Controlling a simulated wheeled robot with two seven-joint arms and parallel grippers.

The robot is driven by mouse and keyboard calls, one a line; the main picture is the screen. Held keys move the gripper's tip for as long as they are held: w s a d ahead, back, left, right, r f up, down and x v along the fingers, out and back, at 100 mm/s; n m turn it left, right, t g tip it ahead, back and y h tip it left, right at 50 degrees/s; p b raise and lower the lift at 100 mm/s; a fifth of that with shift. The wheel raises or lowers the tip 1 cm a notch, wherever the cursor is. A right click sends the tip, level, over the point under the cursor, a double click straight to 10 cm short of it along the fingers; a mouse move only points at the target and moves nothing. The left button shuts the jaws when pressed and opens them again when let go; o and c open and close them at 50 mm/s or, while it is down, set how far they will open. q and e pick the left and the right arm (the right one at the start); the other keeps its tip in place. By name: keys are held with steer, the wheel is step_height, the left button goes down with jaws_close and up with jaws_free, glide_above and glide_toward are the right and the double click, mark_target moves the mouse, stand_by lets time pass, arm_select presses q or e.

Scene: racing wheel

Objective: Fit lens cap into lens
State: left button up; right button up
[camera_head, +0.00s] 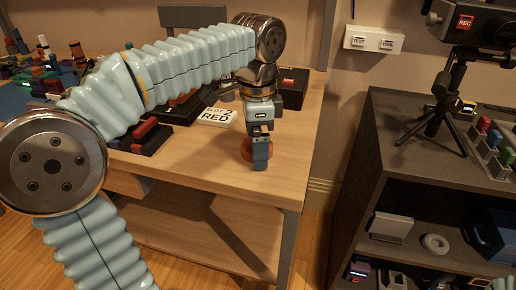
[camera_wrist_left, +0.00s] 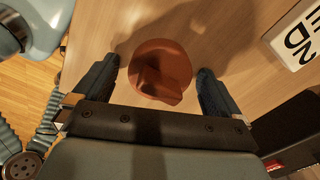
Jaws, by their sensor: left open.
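A reddish-brown round piece with a raised ridge, which looks like the lens cap (camera_head: 246,152), lies on the wooden table near its front right corner. It also shows whole in the left wrist view (camera_wrist_left: 160,70). My left gripper (camera_head: 261,165) points down over it and hides part of it in the head view. In the left wrist view the gripper (camera_wrist_left: 158,68) is open, with one finger on each side of the cap and a gap on both sides. A dark camera (camera_head: 480,22) stands on a small tripod at the upper right; I cannot make out its lens. My right gripper is out of view.
A dark shelf unit (camera_head: 400,125) stands at the right, across a gap. Clutter fills the table's left.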

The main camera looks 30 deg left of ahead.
arm_select(q)
steer(key=c, duration=1.1)
steer(key=shift+r, duration=0.1)
